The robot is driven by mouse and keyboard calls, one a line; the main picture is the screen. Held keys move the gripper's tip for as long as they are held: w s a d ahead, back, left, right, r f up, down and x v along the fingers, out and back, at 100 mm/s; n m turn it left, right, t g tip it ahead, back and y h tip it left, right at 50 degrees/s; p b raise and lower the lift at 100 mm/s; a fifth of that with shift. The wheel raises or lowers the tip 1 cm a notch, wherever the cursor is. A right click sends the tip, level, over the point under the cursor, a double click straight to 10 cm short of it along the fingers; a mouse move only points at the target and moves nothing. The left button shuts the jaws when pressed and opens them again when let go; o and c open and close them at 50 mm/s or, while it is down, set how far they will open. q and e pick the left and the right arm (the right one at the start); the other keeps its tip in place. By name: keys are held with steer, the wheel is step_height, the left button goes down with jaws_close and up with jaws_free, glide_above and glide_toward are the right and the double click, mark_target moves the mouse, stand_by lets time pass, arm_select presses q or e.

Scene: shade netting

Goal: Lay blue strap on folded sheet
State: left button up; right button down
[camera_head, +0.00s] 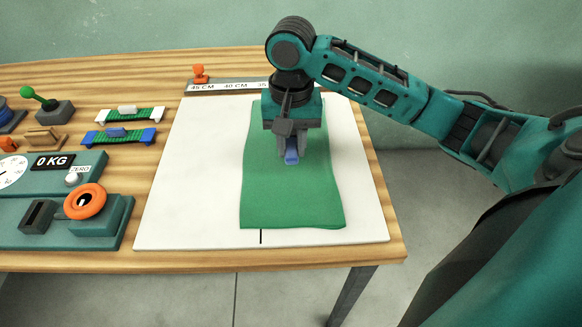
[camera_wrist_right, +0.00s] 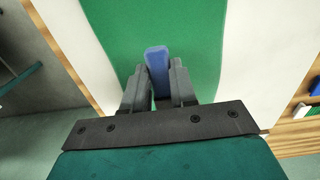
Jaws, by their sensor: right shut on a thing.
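A green folded sheet (camera_head: 290,200) lies on a white board on the table; it also fills the middle of the right wrist view (camera_wrist_right: 210,40). My right gripper (camera_head: 290,158) points down over the upper middle of the sheet. Its fingers are shut on a small blue piece (camera_wrist_right: 158,66), which looks like the blue strap and sticks out between the fingertips. The head view also shows the blue piece (camera_head: 292,157). Whether it touches the sheet I cannot tell. My left gripper is not in view.
Left of the white board (camera_head: 190,200) lie a green strip with blue ends (camera_head: 118,137) and one with white ends (camera_head: 130,115). A scale (camera_head: 50,162) and an orange ring (camera_head: 85,201) are nearby. A ruler (camera_head: 225,87) runs along the back.

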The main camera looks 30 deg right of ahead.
mark_target(292, 182)
step_height(292, 182, down, 8)
steer(key=shift+r, duration=0.15)
stand_by(0.4)
steer(key=shift+s+f, duration=0.1)
steer(key=shift+f, duration=0.3)
steer(key=c, duration=0.9)
jaws_free()
steer(key=shift+f, duration=0.15)
steer(key=shift+s, duration=0.1)
steer(key=r, duration=1.3)
steer(key=shift+w+r, duration=0.1)
steer(key=shift+w, duration=0.1)
